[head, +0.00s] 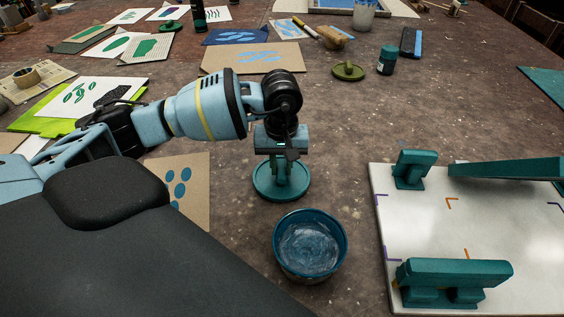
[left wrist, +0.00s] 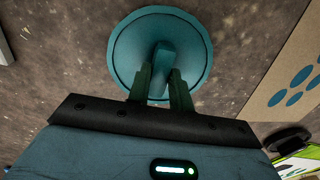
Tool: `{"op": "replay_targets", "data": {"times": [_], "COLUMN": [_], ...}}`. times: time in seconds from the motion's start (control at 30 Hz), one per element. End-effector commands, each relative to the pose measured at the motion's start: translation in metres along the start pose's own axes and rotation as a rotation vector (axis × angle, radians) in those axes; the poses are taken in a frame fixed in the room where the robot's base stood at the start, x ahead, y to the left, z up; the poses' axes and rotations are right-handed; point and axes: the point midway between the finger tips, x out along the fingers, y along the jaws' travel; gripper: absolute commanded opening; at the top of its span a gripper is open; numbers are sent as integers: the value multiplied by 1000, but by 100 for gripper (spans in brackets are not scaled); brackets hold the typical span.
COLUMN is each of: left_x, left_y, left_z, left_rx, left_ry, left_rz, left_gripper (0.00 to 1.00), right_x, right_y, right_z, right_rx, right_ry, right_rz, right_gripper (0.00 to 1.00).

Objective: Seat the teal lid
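The teal lid (head: 268,187) is a round disc with an upright bar-shaped knob. In the head view it is just behind the bowl, seemingly at table level. My left gripper (head: 281,165) points straight down over it. In the left wrist view the lid (left wrist: 125,50) fills the top middle, and its knob (left wrist: 162,65) sits between the two fingers of my left gripper (left wrist: 162,75). The fingers appear closed against the knob's sides. The teal bowl (head: 310,245) stands open in front of the lid, with a bluish streaked inside. My right gripper is not in view.
A white board (head: 430,225) with teal blocks (head: 455,275) and a long teal panel (head: 505,168) is at right. A card with blue dots (head: 185,180) lies left of the lid. Bare table lies between bowl and board.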

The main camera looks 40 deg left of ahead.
Motion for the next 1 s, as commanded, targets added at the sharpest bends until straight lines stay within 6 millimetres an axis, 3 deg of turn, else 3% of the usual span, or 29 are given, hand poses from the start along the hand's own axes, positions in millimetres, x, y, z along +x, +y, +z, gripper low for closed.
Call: {"op": "replay_targets", "data": {"times": [0.37,1.0], "left_x": [-3,-36], "left_y": [0,0], "left_z": [0,0], "left_rx": [0,0], "left_ry": [0,1], "left_rz": [0,1], "left_gripper": [0,0], "right_x": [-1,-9], "right_y": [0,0], "right_z": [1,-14], "right_rx": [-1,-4], "right_ry": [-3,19], "right_rz": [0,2], "right_gripper": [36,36]}}
